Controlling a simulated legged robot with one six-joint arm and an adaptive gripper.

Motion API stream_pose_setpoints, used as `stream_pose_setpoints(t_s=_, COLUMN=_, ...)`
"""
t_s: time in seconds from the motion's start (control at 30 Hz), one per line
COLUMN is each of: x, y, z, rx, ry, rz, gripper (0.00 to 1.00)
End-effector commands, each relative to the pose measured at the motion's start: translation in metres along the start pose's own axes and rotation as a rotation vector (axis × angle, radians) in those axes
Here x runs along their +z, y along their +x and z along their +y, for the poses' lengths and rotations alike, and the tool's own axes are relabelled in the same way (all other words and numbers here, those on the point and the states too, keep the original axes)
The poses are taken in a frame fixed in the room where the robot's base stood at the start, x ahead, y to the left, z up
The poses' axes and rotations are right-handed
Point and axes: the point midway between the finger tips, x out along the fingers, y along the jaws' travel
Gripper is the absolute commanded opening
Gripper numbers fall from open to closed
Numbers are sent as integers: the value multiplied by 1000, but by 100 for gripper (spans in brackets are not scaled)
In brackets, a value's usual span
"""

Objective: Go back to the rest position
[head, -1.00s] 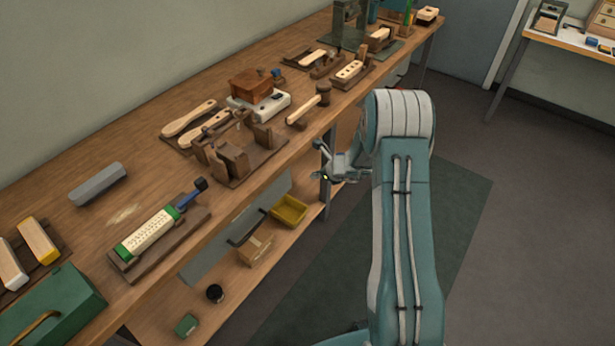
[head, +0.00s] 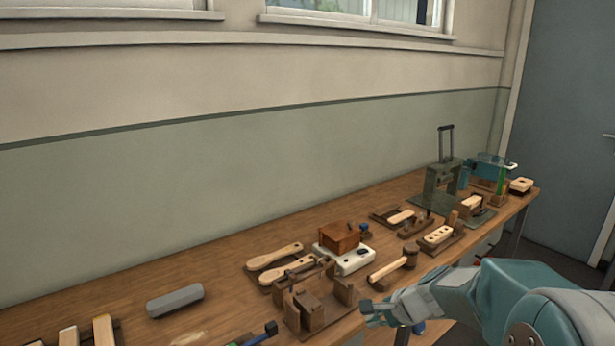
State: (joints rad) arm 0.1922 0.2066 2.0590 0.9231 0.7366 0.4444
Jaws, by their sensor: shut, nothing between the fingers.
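My gripper (head: 371,312) is at the bottom centre-right of the head view, at the front edge of the wooden bench. It is shut and empty. My teal and grey arm reaches in from the lower right corner. The gripper is just right of a brown wooden fixture (head: 311,309) on a dark board; I cannot tell the exact gap between them.
A mallet (head: 392,267) lies behind the gripper. A brown box (head: 339,237) sits on a white unit (head: 343,260), beside wooden paddles (head: 275,256). A grey block (head: 175,300) lies left. The bench's left back is clear.

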Motion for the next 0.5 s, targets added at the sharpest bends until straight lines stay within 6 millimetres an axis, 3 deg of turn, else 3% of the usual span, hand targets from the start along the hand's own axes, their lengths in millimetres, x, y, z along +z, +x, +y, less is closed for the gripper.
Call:
stream_pose_setpoints(t_s=0.03, x=16, y=-16, z=4, rx=10, ry=-90, rz=11, gripper=0)
stream_pose_setpoints(t_s=0.2, x=53, y=-57, z=27, rx=69, ry=-379, rz=54, gripper=0)
stream_pose_setpoints(t_s=0.5, x=98, y=-122, z=84, rx=189, ry=-863, rz=162, gripper=0)
